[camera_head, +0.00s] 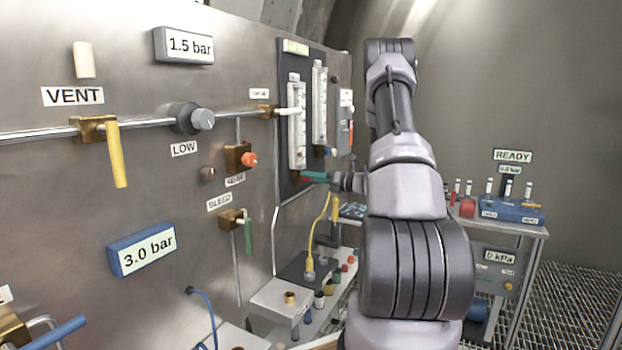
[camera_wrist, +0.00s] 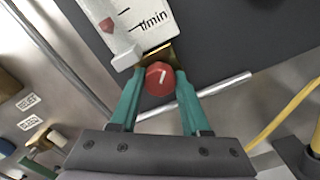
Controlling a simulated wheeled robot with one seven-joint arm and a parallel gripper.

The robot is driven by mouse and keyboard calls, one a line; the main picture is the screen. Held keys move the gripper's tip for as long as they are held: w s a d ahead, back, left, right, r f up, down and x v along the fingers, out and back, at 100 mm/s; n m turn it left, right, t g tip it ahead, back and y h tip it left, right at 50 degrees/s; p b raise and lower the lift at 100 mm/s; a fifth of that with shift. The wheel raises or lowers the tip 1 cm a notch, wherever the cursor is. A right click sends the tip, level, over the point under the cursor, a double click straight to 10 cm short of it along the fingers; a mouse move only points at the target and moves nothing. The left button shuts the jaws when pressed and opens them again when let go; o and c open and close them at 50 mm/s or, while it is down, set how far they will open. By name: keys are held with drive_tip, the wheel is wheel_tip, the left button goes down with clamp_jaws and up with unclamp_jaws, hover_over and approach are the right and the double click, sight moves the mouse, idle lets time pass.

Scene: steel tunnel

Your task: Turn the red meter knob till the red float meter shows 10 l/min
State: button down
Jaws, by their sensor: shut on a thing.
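The red meter knob (camera_wrist: 160,78) sits at the lower end of a white float meter (camera_wrist: 128,25) in the wrist view. A pale mark shows on its face. My gripper (camera_wrist: 157,84) has its two green fingers on either side of the knob, shut on it. In the wrist view the meter's lower scale shows "l/min" and a red float near its bottom, but the numbers are out of frame. In the head view the meter (camera_head: 297,122) stands on a dark panel, and my gripper (camera_head: 316,177) is at its foot. The knob is hidden there, and the reading is too small to tell.
A second float meter (camera_head: 319,103) stands just right of the first. A pale rod (camera_wrist: 222,88) runs beside the knob in the wrist view. The yellow hose (camera_head: 318,232) hangs below my gripper. A yellow vent handle (camera_head: 117,155) and a red relief knob (camera_head: 249,159) are on the wall to the left.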

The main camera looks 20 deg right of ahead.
drive_tip(key=shift+m, duration=0.6)
drive_tip(key=shift+c, duration=1.9)
unclamp_jaws()
drive_tip(key=shift+n, duration=0.3)
